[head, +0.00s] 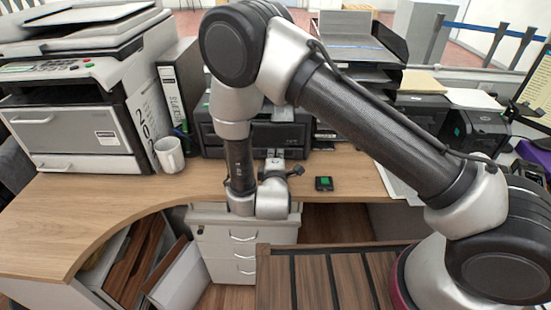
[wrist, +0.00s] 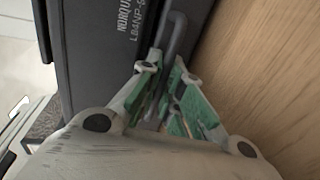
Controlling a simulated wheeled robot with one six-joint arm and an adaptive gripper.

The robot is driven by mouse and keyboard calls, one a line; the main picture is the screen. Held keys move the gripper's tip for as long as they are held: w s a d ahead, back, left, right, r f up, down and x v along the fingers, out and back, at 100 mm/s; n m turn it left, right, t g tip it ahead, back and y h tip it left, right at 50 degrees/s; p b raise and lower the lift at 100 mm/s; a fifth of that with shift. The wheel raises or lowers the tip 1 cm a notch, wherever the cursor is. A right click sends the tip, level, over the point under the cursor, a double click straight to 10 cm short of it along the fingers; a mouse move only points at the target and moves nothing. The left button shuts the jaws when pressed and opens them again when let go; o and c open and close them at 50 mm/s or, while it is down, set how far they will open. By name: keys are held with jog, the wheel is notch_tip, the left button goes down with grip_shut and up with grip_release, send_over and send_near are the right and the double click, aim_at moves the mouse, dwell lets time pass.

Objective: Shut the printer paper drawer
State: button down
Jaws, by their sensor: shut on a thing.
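The dark printer (head: 285,133) stands on the wooden counter behind my arm. Its dark front panel with white lettering (wrist: 95,50) fills the upper left of the wrist view. A grey bar handle (wrist: 176,32) sticks out from this panel, low near the counter top. My gripper (wrist: 167,95), with green finger pads, is shut on the handle, one finger on each side. In the head view my gripper (head: 275,166) is at the printer's front, and my arm hides part of the printer. How far the paper drawer stands out cannot be told.
A white mug (head: 169,155) and a binder (head: 182,90) stand left of the printer, beside a large grey copier (head: 75,120). A small dark device with a green screen (head: 324,184) lies to the right. The counter (head: 110,203) in front is mostly clear.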

jog(key=c, duration=1.6)
grip_release()
jog(key=shift+w, duration=0.2)
jog(key=shift+v, duration=4.05)
jog(key=shift+f, duration=0.1)
jog(key=shift+s, duration=0.1)
